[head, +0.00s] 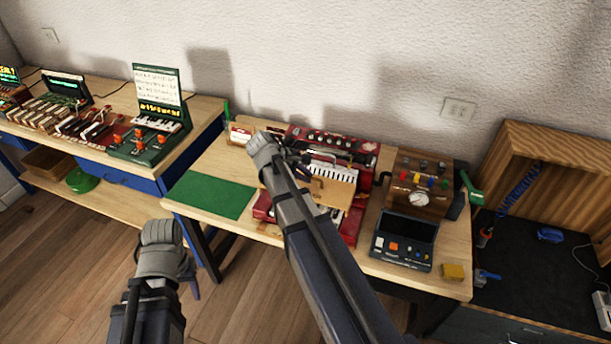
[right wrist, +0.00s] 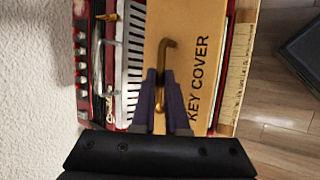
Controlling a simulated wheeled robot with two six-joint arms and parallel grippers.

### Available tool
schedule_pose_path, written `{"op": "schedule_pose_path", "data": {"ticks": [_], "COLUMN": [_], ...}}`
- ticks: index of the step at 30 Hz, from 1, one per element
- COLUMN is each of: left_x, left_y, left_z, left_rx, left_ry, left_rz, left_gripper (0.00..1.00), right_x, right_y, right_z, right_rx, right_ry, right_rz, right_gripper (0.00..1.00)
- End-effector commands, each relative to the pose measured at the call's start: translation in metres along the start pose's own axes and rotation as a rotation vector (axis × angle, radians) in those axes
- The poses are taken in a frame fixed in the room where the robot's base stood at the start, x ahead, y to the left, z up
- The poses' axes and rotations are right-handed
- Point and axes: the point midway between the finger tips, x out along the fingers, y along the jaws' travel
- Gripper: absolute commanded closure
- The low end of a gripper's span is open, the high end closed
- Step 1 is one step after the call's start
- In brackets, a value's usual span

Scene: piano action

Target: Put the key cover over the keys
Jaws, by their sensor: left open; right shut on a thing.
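The key cover (head: 328,193) is a tan board with black lettering, and it fills the middle of the right wrist view (right wrist: 203,45). My right gripper (right wrist: 165,100) is shut on its brass hooked handle (right wrist: 168,58). In the head view my right forearm hides part of the cover. The cover lies across the red keyboard instrument (head: 353,158). A row of white keys (head: 333,172) shows uncovered on the cover's wall side, also in the wrist view (right wrist: 133,60). I cannot tell whether the cover touches the instrument. My left gripper (head: 190,278) is open and empty, in front of the tables.
A green mat (head: 210,194) lies left of the instrument. A wooden panel with a gauge (head: 418,198) and a dark control box (head: 404,240) stand to its right. A yellow block (head: 453,272) sits at the table's front right. The left bench (head: 105,92) holds several small keyboards.

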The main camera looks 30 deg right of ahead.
Motion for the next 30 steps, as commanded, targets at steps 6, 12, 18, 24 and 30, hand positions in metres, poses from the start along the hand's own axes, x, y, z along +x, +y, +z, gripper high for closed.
{"op": "schedule_pose_path", "data": {"ticks": [6,12,18,24,30], "left_x": [0.021,0.036,0.051,0.066,0.076], "left_y": [0.002,0.003,0.005,0.006,0.007], "left_z": [-0.001,-0.002,-0.003,-0.004,-0.004], "left_rx": [0.0,0.0,0.0,0.0,0.0], "left_ry": [0.0,0.0,0.0,0.0,0.0], "left_rz": [0.0,0.0,0.0,0.0,0.0], "left_gripper": [0.5,0.5,0.5,0.5,0.5], "right_x": [0.017,0.029,0.041,0.053,0.061], "right_y": [-0.011,-0.019,-0.027,-0.035,-0.04], "right_z": [-0.006,-0.01,-0.015,-0.019,-0.022], "right_rx": [0.0,0.0,0.0,0.0,0.0], "right_ry": [0.0,0.0,0.0,0.0,0.0], "right_rz": [0.001,0.001,0.001,0.001,0.001], "right_gripper": [1.0,1.0,1.0,1.0,1.0]}}
